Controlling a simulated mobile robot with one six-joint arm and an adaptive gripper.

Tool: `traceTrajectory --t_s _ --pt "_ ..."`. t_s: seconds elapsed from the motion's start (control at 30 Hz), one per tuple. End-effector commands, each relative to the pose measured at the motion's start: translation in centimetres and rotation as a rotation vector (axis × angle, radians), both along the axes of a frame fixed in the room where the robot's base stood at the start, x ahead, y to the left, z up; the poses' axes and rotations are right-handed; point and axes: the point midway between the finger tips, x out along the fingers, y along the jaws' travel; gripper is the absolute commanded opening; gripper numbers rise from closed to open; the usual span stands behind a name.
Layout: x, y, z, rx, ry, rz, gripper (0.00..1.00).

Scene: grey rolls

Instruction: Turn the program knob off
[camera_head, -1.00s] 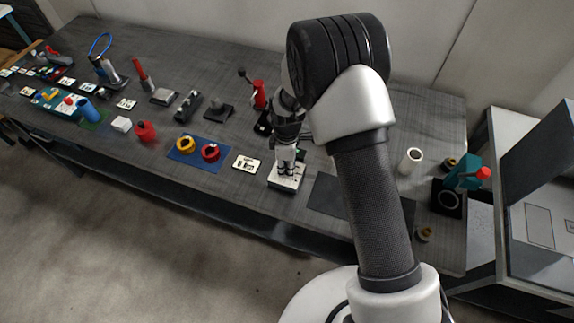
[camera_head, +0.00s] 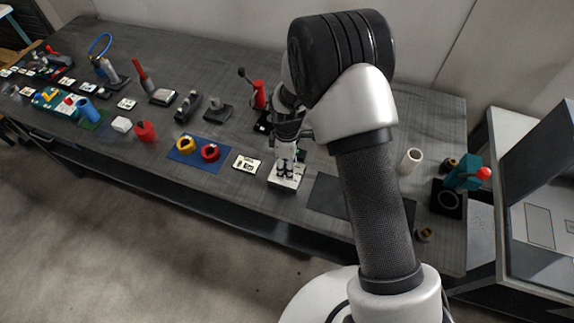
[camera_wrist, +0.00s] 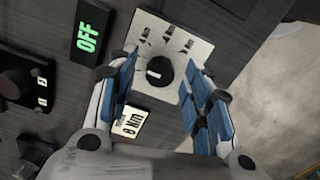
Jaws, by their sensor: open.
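The program knob (camera_wrist: 160,71) is a round black knob with a white mark, which lies toward the left in the wrist view. It sits on a white panel (camera_wrist: 187,22) with several small dark marks along one side. The panel also shows in the head view (camera_head: 284,184), partly hidden by my gripper. My gripper (camera_wrist: 164,66) is open, with its blue-padded fingers on either side of the knob. I cannot tell whether they touch it. In the head view my gripper (camera_head: 286,165) points down over the panel.
A small label card (camera_head: 246,163) lies left of the panel. A dark mat (camera_head: 327,196) lies right of it. A red-bodied lever device (camera_head: 259,94) stands behind. Red (camera_head: 210,152) and yellow (camera_head: 186,145) rings lie on a blue mat (camera_head: 196,162) farther left.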

Motion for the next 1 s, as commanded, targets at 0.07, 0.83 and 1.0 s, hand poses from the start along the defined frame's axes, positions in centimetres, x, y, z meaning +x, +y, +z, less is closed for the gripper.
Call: traceTrajectory --t_s 0.07,0.83,1.0 --pt "0.1 0.0 1.6 0.001 -0.004 0.000 0.45" --pt "0.0 0.0 11.0 0.000 -0.001 0.000 0.45" --pt "0.0 0.0 11.0 0.000 -0.001 0.000 0.45"
